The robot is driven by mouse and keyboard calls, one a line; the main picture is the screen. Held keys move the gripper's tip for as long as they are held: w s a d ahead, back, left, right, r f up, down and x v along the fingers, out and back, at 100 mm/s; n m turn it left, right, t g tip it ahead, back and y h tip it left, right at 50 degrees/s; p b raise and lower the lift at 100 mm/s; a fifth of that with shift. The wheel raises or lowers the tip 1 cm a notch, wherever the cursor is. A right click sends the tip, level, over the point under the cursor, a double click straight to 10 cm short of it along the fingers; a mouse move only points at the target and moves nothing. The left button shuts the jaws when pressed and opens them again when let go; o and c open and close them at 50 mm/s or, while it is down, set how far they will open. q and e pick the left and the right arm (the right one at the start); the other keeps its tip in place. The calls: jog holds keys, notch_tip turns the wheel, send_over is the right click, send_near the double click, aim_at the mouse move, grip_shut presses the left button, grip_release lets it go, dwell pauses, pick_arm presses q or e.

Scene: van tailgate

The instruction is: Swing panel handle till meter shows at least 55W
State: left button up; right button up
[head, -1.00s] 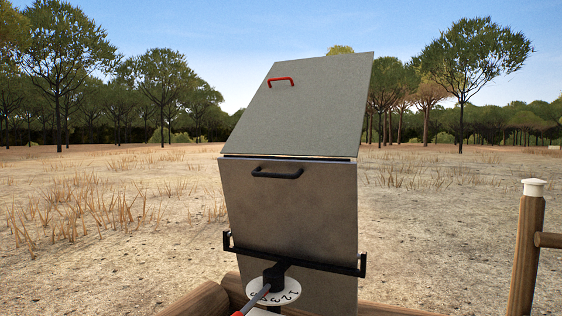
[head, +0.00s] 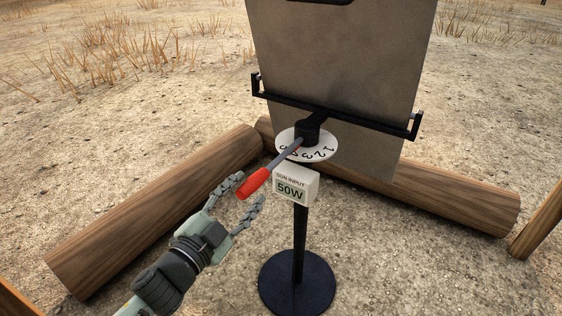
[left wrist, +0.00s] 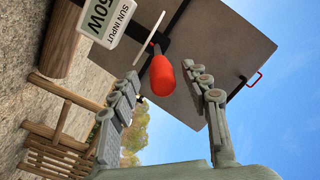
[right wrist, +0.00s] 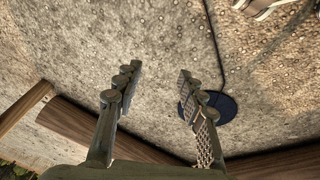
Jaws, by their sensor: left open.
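The panel handle is a grey rod with a red grip (head: 254,183), reaching toward me from the hub above a white numbered dial (head: 322,154). The meter (head: 296,186) below the dial reads "SUN INPUT 50W". The grey panel (head: 345,60) stands tilted in a black bracket behind. My left gripper (head: 249,193) is open close to the red grip. In the left wrist view the red grip (left wrist: 162,88) lies between the spread fingers, with gaps on both sides. My right gripper (right wrist: 158,80) is open and empty above the ground, and is out of the head view.
A black post on a round base (head: 297,283) carries the meter and dial. Logs lie on the ground to the left (head: 155,212) and behind right (head: 450,197). In the right wrist view a dark round disc (right wrist: 208,107) and a cable are on the ground.

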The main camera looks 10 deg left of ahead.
aim_at(262, 170)
pick_arm(q)
jog(key=shift+w+d+r, duration=0.15)
jog(key=shift+w, duration=0.2)
jog(key=p+x, duration=0.1)
jog(key=x, duration=0.4)
jog(key=shift+w+d, duration=0.1)
jog(key=shift+w, duration=0.6)
jog(key=shift+w+d, duration=0.1)
jog(key=shift+w, duration=0.05)
grip_shut()
pick_arm(e)
jog(key=shift+s+a+f, duration=0.1)
jog(key=shift+s+f, duration=0.2)
jog(key=shift+f, duration=0.3)
jog(key=shift+s+a+f, duration=0.1)
jog(key=shift+s+f, duration=0.2)
jog(key=shift+f, duration=0.3)
